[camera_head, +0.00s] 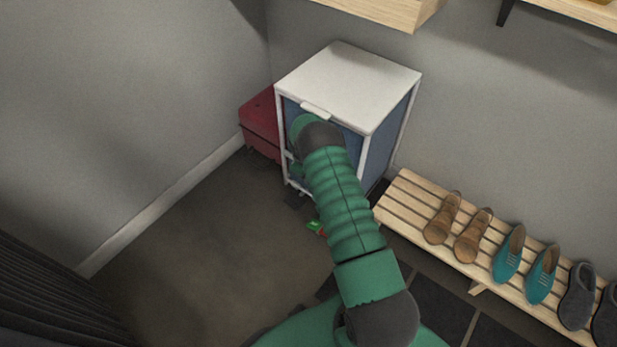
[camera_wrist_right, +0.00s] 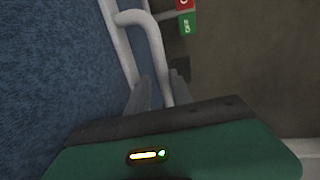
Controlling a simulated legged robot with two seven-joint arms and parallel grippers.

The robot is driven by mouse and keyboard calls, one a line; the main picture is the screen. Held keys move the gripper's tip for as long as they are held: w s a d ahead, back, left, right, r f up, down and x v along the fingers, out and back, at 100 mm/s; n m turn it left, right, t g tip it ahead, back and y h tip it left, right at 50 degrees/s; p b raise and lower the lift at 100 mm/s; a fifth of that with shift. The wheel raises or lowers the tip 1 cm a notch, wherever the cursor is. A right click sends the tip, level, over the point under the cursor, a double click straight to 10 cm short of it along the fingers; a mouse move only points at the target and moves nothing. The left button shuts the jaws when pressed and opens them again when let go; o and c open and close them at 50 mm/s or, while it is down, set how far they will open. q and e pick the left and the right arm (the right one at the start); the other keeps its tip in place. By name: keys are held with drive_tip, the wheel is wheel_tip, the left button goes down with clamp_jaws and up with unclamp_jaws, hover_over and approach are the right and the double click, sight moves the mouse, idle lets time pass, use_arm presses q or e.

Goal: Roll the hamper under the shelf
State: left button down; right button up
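The hamper (camera_head: 350,85) has a white lid and frame and blue fabric sides. It stands near the corner by the back wall. The wooden shelf (camera_head: 375,12) shows at the top edge of the head view, on the wall above. My green right arm reaches across the hamper's front and hides much of it. In the right wrist view my right gripper (camera_wrist_right: 160,90) has its fingers on either side of a white bar handle (camera_wrist_right: 155,45), closed close around it. The blue side (camera_wrist_right: 55,75) is left of the handle. My left gripper is in neither view.
A red suitcase (camera_head: 261,125) stands behind the hamper's left side. A slatted wooden bench (camera_head: 405,189) with several shoes runs along the wall at right. A small green and red tag (camera_head: 315,226) shows low by my arm. Floor at left is clear; a dark curtain (camera_head: 50,295) hangs lower left.

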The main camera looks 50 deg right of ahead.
drive_tip(key=shift+o, duration=1.4)
drive_tip(key=shift+d+f, duration=0.1)
drive_tip(key=shift+f, duration=0.05)
drive_tip(key=a+r+p, duration=0.3)
drive_tip(key=r+p, duration=0.4)
drive_tip(key=r, duration=0.9)
drive_tip(key=shift+r, duration=0.25)
drive_tip(key=shift+s+a, duration=0.1)
